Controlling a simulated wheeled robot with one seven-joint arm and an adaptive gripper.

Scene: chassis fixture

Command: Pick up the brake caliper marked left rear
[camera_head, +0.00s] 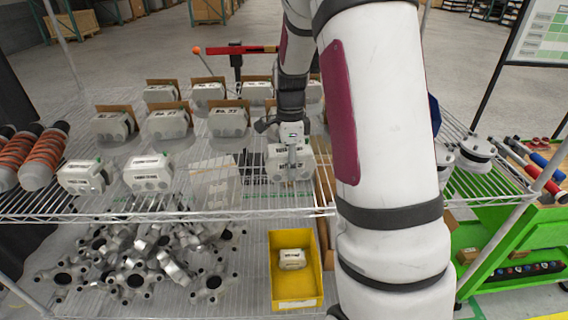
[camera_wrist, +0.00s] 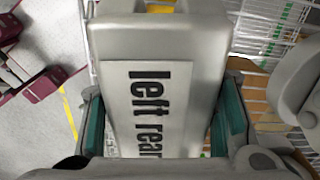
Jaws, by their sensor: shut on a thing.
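The brake caliper marked "left rear" (camera_wrist: 160,90) is a pale metal block with a dark-lettered label, and it fills the middle of the wrist view. My gripper (camera_wrist: 160,125) is shut on it, with a green-padded finger on each side. In the head view my gripper (camera_head: 291,150) reaches down to a pale caliper (camera_head: 288,166) at the front right of the wire shelf. Its label is too small to read there. I cannot tell whether it is clear of the shelf. My arm hides the area to its right.
Several other labelled calipers (camera_head: 166,122) stand in rows on the wire shelf (camera_head: 130,209), some against brown cardboard pieces. Below are grey metal parts (camera_head: 135,262) and a yellow bin (camera_head: 297,304) holding one pale block. A green cart (camera_head: 510,240) stands right.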

